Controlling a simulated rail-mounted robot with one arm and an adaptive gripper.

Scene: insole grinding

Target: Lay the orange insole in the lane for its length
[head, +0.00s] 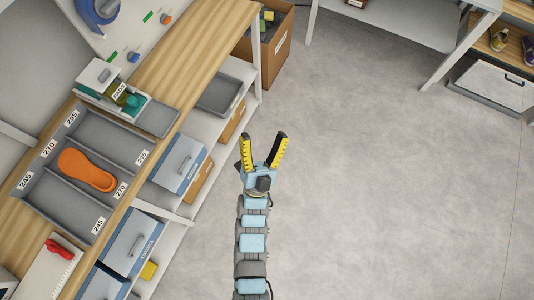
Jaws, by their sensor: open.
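The orange insole (87,170) lies in the grey lane tray (62,204) on the wooden bench, in the middle lane, marked 270 at both ends. It lies along the lane. Any size mark on it is too small to read. The lanes on either side, marked 295 and 245, look empty. My gripper (264,150) is open and empty, with yellow-and-black fingers spread. It is over the grey floor, to the right of the bench and well apart from the insole and tray.
A small machine with a green part (124,96) stands beyond the tray. A red object (59,249) lies on a white board nearer the front. Blue-fronted drawers (178,163) and a grey bin (220,95) sit under the bench. A cardboard box (272,58) stands behind. The floor at right is clear.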

